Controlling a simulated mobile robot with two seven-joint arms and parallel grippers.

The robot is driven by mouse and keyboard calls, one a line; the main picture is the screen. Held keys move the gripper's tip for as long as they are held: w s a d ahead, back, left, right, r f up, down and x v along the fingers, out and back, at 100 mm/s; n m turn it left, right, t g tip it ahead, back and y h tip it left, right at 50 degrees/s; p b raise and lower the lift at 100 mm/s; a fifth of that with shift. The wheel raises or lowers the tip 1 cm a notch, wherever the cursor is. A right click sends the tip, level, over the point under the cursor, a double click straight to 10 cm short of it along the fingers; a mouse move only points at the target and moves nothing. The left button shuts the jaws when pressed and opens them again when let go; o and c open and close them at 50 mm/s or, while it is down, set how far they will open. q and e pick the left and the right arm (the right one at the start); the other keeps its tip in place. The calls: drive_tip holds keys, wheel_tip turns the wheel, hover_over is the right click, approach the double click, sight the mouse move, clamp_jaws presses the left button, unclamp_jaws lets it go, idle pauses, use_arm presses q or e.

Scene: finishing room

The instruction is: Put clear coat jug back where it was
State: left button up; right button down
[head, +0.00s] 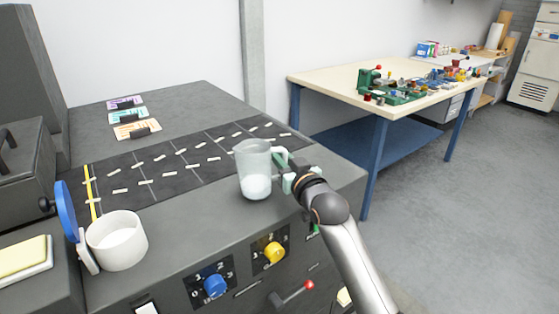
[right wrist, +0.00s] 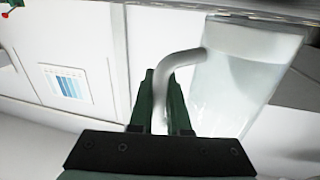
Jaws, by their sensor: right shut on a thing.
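The clear coat jug (head: 256,172) is a translucent jug with whitish liquid in its lower part. In the head view it is upright at the right part of the dark machine top, near its front edge. Whether its base touches the surface I cannot tell. My right gripper (head: 287,172) is shut on the jug's handle, at the jug's right side. In the right wrist view the green fingers (right wrist: 163,100) are around the curved handle, with the jug (right wrist: 235,75) to the right. My left gripper is not in view.
A dark gridded mat (head: 165,185) with small pale strips lies left of the jug. A white pot (head: 117,240) stands at the front left by a blue disc (head: 66,212). Colored cards (head: 130,117) lie behind. A workbench (head: 340,83) with green tools stands at the right.

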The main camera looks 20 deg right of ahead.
drive_tip(key=shift+f, duration=0.55)
drive_tip(key=shift+f, duration=0.2)
drive_tip(key=c, duration=0.9)
unclamp_jaws()
drive_tip(key=shift+r, duration=0.25)
drive_tip(key=s, duration=0.4)
drive_tip(key=s+d, duration=0.1)
drive_tip(key=s, duration=0.3)
drive_tip(key=s+d, duration=0.1)
drive_tip(key=s, duration=0.3)
drive_tip(key=shift+f, duration=0.1)
